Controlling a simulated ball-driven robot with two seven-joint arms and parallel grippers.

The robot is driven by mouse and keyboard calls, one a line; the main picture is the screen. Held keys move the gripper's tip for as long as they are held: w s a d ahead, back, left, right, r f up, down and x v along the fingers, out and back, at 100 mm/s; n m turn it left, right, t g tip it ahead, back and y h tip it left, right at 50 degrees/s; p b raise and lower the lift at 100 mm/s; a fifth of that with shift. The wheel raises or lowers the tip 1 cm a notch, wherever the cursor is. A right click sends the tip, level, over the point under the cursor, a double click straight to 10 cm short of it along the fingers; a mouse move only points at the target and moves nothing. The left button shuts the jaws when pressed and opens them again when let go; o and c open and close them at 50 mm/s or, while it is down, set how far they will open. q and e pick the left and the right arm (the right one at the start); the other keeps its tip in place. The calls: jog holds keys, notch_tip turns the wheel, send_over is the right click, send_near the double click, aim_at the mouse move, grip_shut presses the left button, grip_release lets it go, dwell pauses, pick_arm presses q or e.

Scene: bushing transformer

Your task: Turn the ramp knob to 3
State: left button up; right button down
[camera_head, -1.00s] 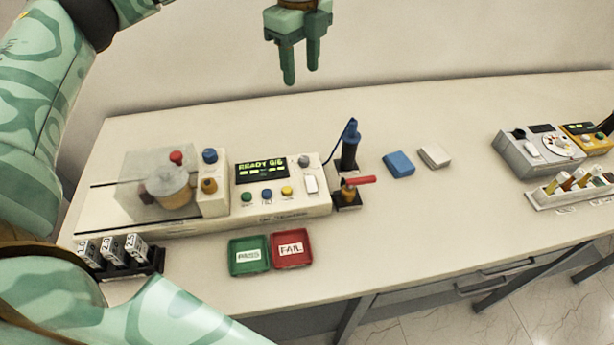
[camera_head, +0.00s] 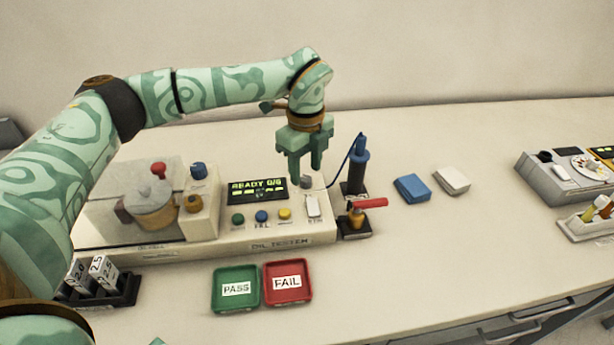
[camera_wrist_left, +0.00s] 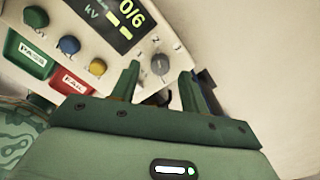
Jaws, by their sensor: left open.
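The grey ramp knob (camera_head: 305,183) is on the cream oil tester (camera_head: 290,243), right of its green-lit display (camera_head: 257,190) reading READY 0/6. My left gripper (camera_head: 306,174) points down over the knob, open. In the left wrist view the two fingertips (camera_wrist_left: 160,72) lie on either side of the knob; I cannot tell whether they touch it. My right gripper is not in view.
Green, blue and yellow buttons (camera_head: 262,216) and a white switch (camera_head: 313,206) are close by. Green PASS (camera_head: 236,305) and red FAIL (camera_head: 287,298) trays lie in front.

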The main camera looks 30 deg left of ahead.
pick_arm(q)
jog(key=shift+f, duration=1.15)
jog(key=shift+c, duration=0.4)
grip_shut()
jog(key=shift+r, duration=0.1)
